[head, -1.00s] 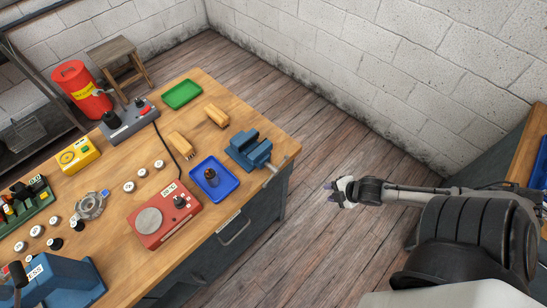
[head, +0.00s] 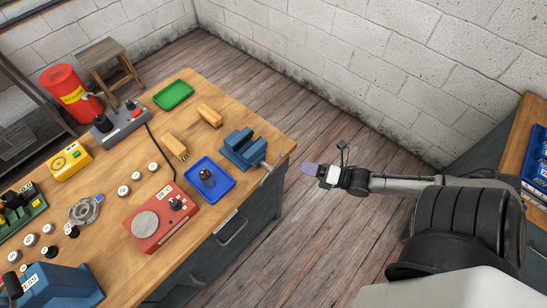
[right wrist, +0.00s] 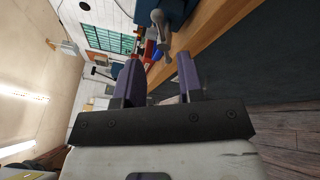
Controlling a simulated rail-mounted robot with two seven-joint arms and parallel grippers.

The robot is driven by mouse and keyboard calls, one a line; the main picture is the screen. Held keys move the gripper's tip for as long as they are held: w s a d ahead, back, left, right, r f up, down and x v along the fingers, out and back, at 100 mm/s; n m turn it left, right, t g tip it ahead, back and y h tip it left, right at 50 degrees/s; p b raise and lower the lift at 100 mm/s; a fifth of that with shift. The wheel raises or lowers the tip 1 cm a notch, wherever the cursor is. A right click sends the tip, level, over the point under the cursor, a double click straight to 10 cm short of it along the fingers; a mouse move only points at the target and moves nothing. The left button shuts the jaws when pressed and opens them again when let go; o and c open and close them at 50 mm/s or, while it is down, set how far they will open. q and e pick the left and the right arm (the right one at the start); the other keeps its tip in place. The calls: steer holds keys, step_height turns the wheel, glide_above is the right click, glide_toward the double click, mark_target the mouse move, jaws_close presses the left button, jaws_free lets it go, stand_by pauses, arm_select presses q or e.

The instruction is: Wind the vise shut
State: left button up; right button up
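The blue vise (head: 243,150) sits at the right edge of the wooden workbench. Its two jaws look apart, with a gap between them. Its grey handle (head: 269,166) sticks out past the bench edge, toward my right gripper. My right gripper (head: 309,169) is in the air off the bench edge, right of the handle and apart from it. In the right wrist view its two purple fingers (right wrist: 160,80) are spread with nothing between them. The handle (right wrist: 160,25) shows ahead of them, with part of the blue vise (right wrist: 178,10) beside it. My left gripper is not in view.
A blue tray (head: 228,183) with a dark part stands left of the vise. A red scale-like device (head: 145,222), two wooden brushes (head: 210,115) and a green tray (head: 173,96) are also on the bench (head: 110,160). The floor right of the bench is clear.

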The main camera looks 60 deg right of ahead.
mark_target(270, 169)
steer(key=b+x, duration=0.1)
steer(key=x, duration=1)
steer(key=shift+w+a, duration=0.1)
steer(key=shift+w, duration=0.1)
steer(key=shift+c, duration=0.4)
jaws_close()
